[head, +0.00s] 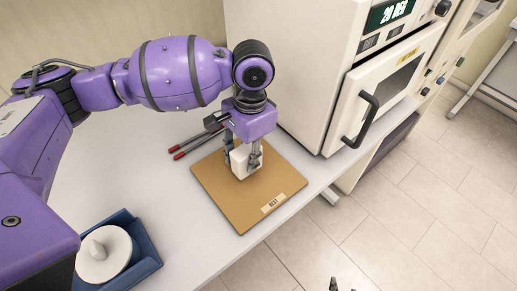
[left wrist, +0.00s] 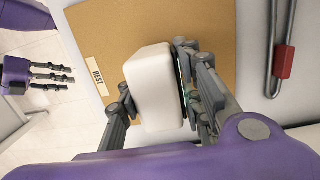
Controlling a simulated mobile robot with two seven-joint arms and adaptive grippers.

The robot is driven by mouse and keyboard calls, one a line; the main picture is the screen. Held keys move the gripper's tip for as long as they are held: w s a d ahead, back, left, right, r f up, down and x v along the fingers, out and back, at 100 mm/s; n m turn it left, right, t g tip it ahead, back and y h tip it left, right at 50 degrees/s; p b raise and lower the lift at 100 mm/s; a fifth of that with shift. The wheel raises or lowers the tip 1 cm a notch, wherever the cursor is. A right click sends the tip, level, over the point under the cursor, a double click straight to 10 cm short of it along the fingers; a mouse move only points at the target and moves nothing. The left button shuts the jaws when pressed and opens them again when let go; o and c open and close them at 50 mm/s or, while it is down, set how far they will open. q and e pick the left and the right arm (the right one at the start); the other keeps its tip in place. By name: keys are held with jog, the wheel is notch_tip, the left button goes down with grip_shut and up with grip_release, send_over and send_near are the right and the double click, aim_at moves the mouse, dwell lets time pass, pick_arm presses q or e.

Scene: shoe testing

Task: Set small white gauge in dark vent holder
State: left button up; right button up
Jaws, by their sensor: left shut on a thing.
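A white block with rounded edges (head: 240,160), which looks like the small white gauge, is between the fingers of my left gripper (head: 245,158) over the brown board. In the left wrist view the block (left wrist: 155,85) fills the space between the fingers of my left gripper (left wrist: 160,100), and its right side has a dark, greenish edge. I cannot tell whether it touches the board. My right gripper (left wrist: 62,76) shows at the left of the left wrist view, fingers apart and empty. I cannot make out a dark vent holder in either view.
The brown board (head: 230,205), labelled REST, lies on the pale table (head: 180,215). Red-tipped tongs (head: 195,145) lie behind it. A blue tray (head: 145,262) with a white disc (head: 103,255) stands front left. A white oven (head: 300,70) with a black handle stands right.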

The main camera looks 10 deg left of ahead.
pick_arm(q)
notch_tip(320, 180, down, 2)
jog(key=shift+s, duration=0.1)
jog(key=o, duration=1.2)
jog(key=shift+f, duration=0.1)
